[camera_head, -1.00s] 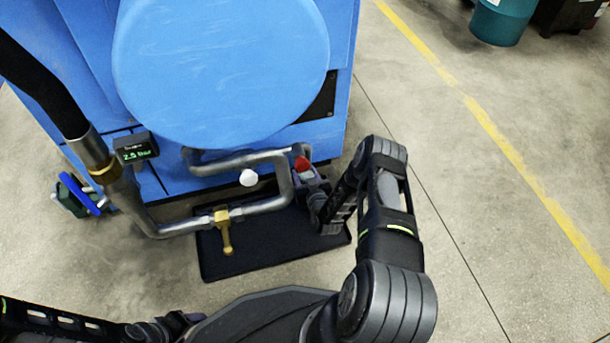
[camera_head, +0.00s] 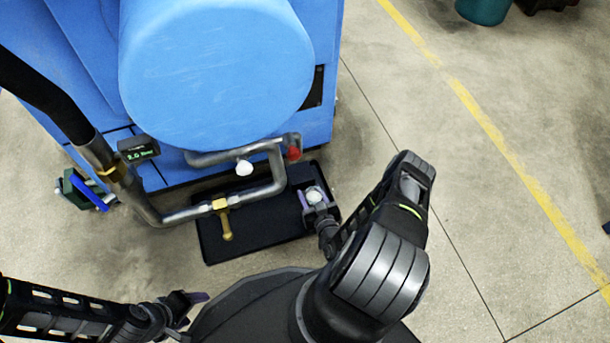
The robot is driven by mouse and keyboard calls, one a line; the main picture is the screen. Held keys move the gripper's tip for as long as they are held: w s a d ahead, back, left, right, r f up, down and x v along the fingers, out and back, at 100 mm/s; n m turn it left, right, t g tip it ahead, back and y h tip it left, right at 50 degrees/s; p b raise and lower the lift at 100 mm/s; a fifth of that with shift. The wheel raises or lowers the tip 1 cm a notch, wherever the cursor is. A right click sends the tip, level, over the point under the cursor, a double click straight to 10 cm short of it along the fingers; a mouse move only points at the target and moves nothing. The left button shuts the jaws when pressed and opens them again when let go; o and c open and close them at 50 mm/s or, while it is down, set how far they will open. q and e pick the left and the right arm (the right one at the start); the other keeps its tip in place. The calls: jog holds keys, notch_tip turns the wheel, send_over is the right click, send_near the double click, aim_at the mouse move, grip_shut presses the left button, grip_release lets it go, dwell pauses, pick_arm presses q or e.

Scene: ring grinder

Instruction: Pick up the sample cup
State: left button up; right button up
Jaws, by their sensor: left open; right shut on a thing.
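The sample cup (camera_head: 314,195) shows as a small pale round thing between the fingers of my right gripper (camera_head: 313,198). My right gripper is shut on it, over the right end of the black tray. I cannot tell whether the cup touches the tray. My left gripper (camera_head: 196,300) is open and empty at the lower left, apart from the machine and the tray.
The black tray (camera_head: 270,228) lies on the floor before the blue machine (camera_head: 215,70). Above it run steel pipes with a brass valve (camera_head: 222,215), a white knob (camera_head: 244,168) and a red knob (camera_head: 294,153). A pressure display (camera_head: 138,150) sits left.

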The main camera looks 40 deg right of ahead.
jog(key=shift+s+a, duration=0.2)
jog(key=shift+s, duration=0.45)
jog(key=shift+s+a, duration=0.2)
jog(key=shift+s, duration=0.4)
